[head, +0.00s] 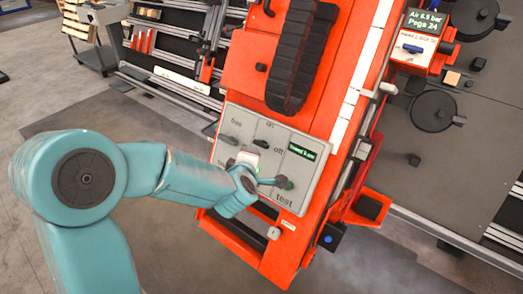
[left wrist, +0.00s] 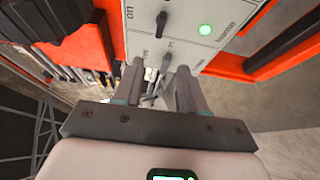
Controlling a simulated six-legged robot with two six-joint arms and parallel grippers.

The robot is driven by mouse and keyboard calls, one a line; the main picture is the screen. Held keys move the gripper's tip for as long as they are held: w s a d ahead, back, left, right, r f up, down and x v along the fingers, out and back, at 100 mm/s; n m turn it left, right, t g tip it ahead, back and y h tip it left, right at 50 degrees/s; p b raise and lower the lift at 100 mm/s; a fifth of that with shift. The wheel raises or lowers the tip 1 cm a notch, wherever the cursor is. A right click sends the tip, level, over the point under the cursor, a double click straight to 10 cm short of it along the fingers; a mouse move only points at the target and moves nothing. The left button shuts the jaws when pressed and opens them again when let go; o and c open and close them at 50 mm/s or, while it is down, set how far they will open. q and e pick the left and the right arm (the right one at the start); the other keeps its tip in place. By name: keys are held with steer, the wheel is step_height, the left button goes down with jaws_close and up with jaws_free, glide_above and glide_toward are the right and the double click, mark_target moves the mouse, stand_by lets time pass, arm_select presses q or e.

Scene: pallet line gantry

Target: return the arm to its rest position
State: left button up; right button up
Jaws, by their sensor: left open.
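My left arm (head: 85,180) is teal and comes in from the left in the head view. It reaches across to a grey control panel (head: 230,125) on an orange machine (head: 250,60). My left gripper (head: 264,181) is at the lower part of the panel, near the "test" label. In the left wrist view its two grey fingers stand apart, and the gripper (left wrist: 160,75) holds nothing that I can see. The panel (left wrist: 182,35) shows just beyond the fingertips. Whether they touch it I cannot tell. My right gripper is not in view.
The panel carries dark switches, a small green-lettered display (head: 302,152) and a lit green lamp (left wrist: 205,30). A black cable chain (head: 296,60) runs above it. A grey plate with round black parts (head: 433,111) lies to the right. Floor (head: 150,240) is open at lower left.

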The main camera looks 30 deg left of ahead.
arm_select(q)
steer(key=s+d+f+m+g+h, duration=0.25)
steer(key=s+d+f, duration=0.2)
steer(key=f, duration=0.45)
steer(key=s+d+f+m+g+h, duration=0.25)
steer(key=d+f+m, duration=0.2)
steer(key=f, duration=0.55)
steer(key=s+d+f+m+g+h, duration=0.1)
steer(key=s+d+f+m, duration=0.1)
steer(key=s+d+f, duration=0.5)
steer(key=s+d+f+m+g+h, duration=0.4)
steer(key=s+d+f+m+g, duration=0.15)
steer(key=s+m, duration=0.4)
step_height(320, 180, up, 14)
steer(key=p, duration=1.4)
steer(key=shift+s+d+r+p, duration=0.2)
steer(key=shift+d+p, duration=0.05)
steer(key=shift+p, duration=0.05)
